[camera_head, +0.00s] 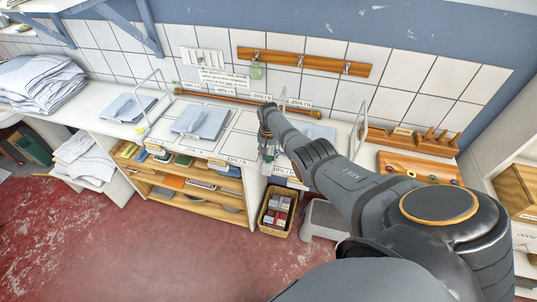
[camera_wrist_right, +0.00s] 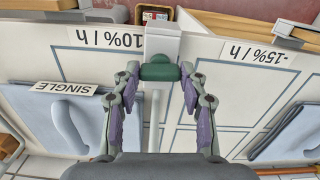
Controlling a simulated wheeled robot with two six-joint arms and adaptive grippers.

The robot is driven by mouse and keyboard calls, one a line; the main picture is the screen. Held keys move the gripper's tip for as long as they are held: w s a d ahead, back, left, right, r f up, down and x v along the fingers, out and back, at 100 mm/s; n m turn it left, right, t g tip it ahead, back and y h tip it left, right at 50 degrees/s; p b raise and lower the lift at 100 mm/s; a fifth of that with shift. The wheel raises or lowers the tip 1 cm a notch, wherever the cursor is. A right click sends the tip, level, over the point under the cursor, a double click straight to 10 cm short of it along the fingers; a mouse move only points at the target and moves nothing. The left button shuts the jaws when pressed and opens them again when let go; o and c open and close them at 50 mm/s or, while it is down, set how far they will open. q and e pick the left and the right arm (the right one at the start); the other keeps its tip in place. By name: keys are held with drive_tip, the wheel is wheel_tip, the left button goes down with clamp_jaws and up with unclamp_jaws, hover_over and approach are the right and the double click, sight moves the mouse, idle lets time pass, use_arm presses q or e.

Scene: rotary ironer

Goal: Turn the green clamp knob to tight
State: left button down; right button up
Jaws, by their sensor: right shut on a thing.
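The green clamp knob (camera_wrist_right: 160,72) sits at the end of a white block (camera_wrist_right: 162,42) in the right wrist view. My right gripper (camera_wrist_right: 160,78) has its two fingertips on either side of the knob and is shut on it. In the head view my right gripper (camera_head: 268,150) is at the front edge of the white worktop, and it mostly hides the knob. The knob's turn position and any tight mark cannot be made out. My left gripper is not in view.
Folded blue cloths lie on the worktop, one (camera_head: 200,121) left of my right gripper. A "SINGLE" label (camera_wrist_right: 64,88) lies by a cloth in the wrist view. A basket of boxes (camera_head: 277,211) stands below. A wooden peg rack (camera_head: 422,141) is at the right.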

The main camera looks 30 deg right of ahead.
sight(269, 156)
drive_tip(key=shift+m, duration=0.5)
drive_tip(key=o, duration=1.1)
drive_tip(key=shift+o, duration=0.2)
drive_tip(key=shift+w+r, duration=0.1)
drive_tip(key=shift+r, duration=0.45)
wheel_tip(269, 156, up, 11)
drive_tip(key=shift+f, duration=0.1)
